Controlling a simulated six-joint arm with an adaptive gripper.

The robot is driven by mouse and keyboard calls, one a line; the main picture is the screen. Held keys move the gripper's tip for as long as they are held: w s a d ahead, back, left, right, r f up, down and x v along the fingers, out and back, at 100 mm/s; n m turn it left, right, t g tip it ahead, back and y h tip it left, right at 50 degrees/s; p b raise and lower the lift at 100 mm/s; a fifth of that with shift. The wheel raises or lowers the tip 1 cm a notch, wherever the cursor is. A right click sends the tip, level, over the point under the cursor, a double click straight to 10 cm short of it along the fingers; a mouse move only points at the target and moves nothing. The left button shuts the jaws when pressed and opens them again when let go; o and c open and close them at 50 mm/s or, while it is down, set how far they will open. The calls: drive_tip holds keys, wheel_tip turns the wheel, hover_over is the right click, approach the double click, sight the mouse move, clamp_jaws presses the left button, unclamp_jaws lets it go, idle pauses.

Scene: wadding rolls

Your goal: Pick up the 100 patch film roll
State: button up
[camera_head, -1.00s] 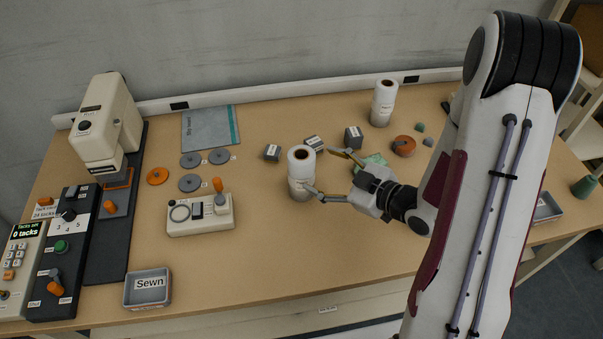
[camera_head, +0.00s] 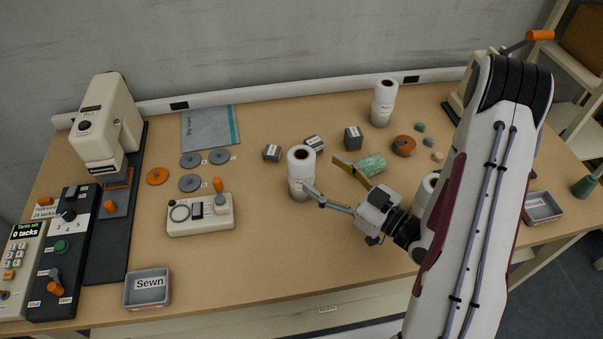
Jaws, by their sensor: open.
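Three white film rolls with dark cores stand upright on the table. One roll (camera_head: 302,180) is near the middle, one (camera_head: 384,104) is at the back, and one (camera_head: 428,184) is partly hidden behind my arm. Their labels are too small to read, so I cannot tell which is the 100 patch film roll. My gripper (camera_head: 322,174) is open and empty, to the right of the middle roll. Its near fingertip is at or very close to that roll's right side; contact is unclear. The far finger points past the roll's upper right, apart from it.
A green patterned bundle (camera_head: 371,165) lies beside the far finger. Small dark blocks (camera_head: 353,138) and a brown round item (camera_head: 404,146) are behind. A cream device (camera_head: 201,214) and a Sewn tray (camera_head: 147,288) are left. The front middle of the table is clear.

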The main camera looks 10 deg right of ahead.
sight(301, 159)
drive_tip(key=shift+x, duration=1.3)
drive_tip(key=shift+w+a, duration=0.1)
drive_tip(key=shift+x, duration=2.5)
drive_tip(key=shift+r, duration=0.1)
clamp_jaws()
